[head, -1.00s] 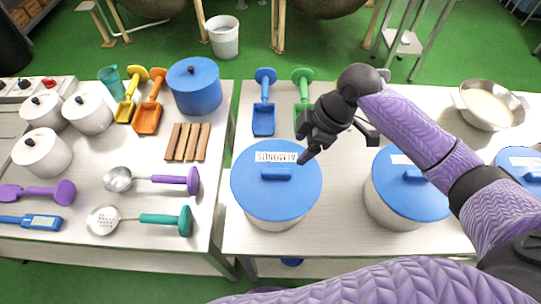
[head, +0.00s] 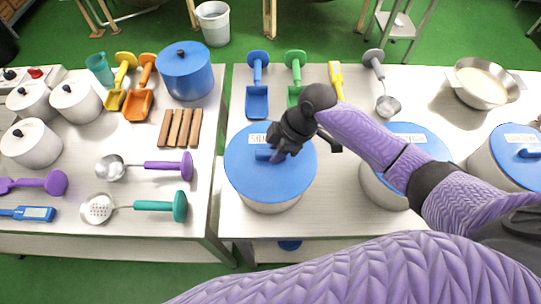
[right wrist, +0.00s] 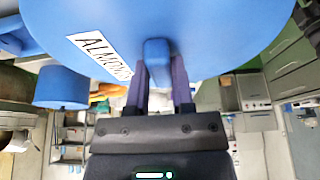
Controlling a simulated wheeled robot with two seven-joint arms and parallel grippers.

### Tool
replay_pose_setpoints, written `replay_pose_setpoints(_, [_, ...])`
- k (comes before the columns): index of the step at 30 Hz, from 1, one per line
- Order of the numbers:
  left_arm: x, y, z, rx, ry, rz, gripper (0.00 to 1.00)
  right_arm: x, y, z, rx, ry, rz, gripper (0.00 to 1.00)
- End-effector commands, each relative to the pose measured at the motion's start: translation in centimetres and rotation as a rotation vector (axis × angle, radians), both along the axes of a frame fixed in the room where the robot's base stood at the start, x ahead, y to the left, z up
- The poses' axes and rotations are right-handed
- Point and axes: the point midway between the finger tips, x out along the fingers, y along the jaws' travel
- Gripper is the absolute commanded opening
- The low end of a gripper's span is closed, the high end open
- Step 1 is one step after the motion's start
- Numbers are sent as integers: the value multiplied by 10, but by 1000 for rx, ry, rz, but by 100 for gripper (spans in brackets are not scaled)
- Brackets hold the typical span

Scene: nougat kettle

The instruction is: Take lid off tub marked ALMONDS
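The tub marked ALMONDS (head: 270,203) stands at the left of the right-hand table, its blue lid (head: 240,172) seated on it. The ALMONDS label (right wrist: 98,54) reads clearly in the right wrist view. My right gripper (head: 274,157) is down at the lid. In the right wrist view, its two fingers (right wrist: 160,75) lie on either side of the blue bar handle (right wrist: 157,50), close against it, with no clear gap beside it. The gripper partly hides the handle in the head view. My left gripper is not in view.
A second blue-lidded tub (head: 383,190) stands right of the ALMONDS tub, partly behind my right arm, and a third (head: 505,165) is farther right. Scoops (head: 257,100) and a steel ladle (head: 388,105) lie behind. A steel bowl (head: 482,88) stands at back right.

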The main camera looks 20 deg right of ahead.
Motion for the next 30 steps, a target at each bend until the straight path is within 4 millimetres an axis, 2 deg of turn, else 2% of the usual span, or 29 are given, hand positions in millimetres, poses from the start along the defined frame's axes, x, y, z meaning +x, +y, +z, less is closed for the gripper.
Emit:
replay_pose_setpoints(1, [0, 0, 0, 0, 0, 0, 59, 0, 0, 0, 0, 0, 0, 5])
replay_pose_setpoints(2, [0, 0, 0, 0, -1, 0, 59, 0, 0, 0, 0, 0, 0, 0])
replay_pose_setpoints(13, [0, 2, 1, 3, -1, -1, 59, 0, 0, 4, 1, -1, 0, 0])
replay_pose_setpoints(16, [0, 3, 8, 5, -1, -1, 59, 1, 0, 25, 0, -4, 2, 0])
replay_pose_setpoints(21, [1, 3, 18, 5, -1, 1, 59, 1, 0, 72, 0, -5, 2, 0])
replay_pose_setpoints(24, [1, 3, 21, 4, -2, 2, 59, 1, 0, 91, 0, -4, 2, 0])
replay_pose_setpoints(30, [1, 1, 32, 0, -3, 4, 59, 0, 0, 110, 0, 1, 0, 0])
